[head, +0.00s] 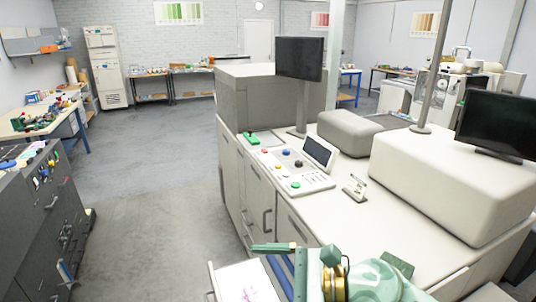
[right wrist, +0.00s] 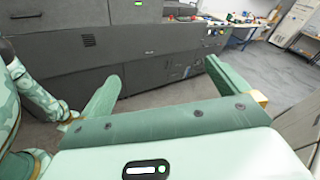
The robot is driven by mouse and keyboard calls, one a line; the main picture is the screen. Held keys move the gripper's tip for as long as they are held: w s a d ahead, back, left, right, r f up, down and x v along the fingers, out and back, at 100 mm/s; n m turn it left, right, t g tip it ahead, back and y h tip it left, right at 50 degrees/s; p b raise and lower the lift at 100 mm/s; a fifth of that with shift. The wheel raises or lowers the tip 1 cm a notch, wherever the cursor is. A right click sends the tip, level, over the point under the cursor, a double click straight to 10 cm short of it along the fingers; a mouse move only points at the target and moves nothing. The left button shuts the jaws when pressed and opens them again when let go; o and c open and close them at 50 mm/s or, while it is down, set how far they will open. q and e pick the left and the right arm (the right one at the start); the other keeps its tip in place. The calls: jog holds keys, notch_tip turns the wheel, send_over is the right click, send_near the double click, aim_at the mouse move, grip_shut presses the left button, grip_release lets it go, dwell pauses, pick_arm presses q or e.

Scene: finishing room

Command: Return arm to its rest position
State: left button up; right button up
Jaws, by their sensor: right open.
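My right arm (head: 365,280) is pale green with a brass-coloured ring and comes in at the bottom of the head view. In the right wrist view my right gripper (right wrist: 160,72) is open, its two green fingers wide apart with nothing between them. In the head view one of its fingers points left, over an open drawer or tray (head: 212,277) beside the counter; the other finger is not clear there. My left gripper is not in view. A green patterned part of my own body shows at the left of the right wrist view.
A white sheet with a pink print (head: 245,287) lies in the open drawer. The long press-like counter (head: 350,210), with a control panel (head: 310,182) and monitor (head: 299,58), fills the right. A dark grey cabinet (head: 40,225) stands left. Grey floor (head: 150,190) between is clear.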

jog(key=w+d+r+m+t, duration=0.1)
jog(key=d+r+m+t, duration=0.1)
jog(key=r+m+t, duration=0.35)
jog(key=w+d+r+m+t, duration=0.1)
jog(key=d+r+m+t, duration=0.1)
jog(key=m+t, duration=0.6)
jog(key=w+d+f+m+t+h, duration=0.1)
jog(key=d+f+m+t+h, duration=0.1)
jog(key=d+m+h, duration=0.6)
jog(key=w+d+f+m+t+h, duration=0.1)
jog(key=d+f+m+t+h, duration=0.25)
jog(key=m, duration=0.95)
jog(key=s+d+f+m+g+h, duration=1)
jog(key=s+d+f+m+g, duration=0.45)
jog(key=s+f, duration=0.25)
jog(key=s+a+f+g+y+b, duration=0.2)
jog(key=s+f+b, duration=0.1)
jog(key=f, duration=1.4)
jog(key=s+a+f+g+y+b, duration=0.1)
jog(key=s+a+f+y+b, duration=0.15)
jog(key=f, duration=1.55)
jog(key=s+f+m+g+b, duration=0.3)
jog(key=s+f+b, duration=0.1)
jog(key=s+f, duration=1.4)
jog(key=shift+s+d+m+y+b, duration=0.2)
jog(key=shift+s+m+y+b, duration=0.1)
jog(key=shift+m, duration=0.1)
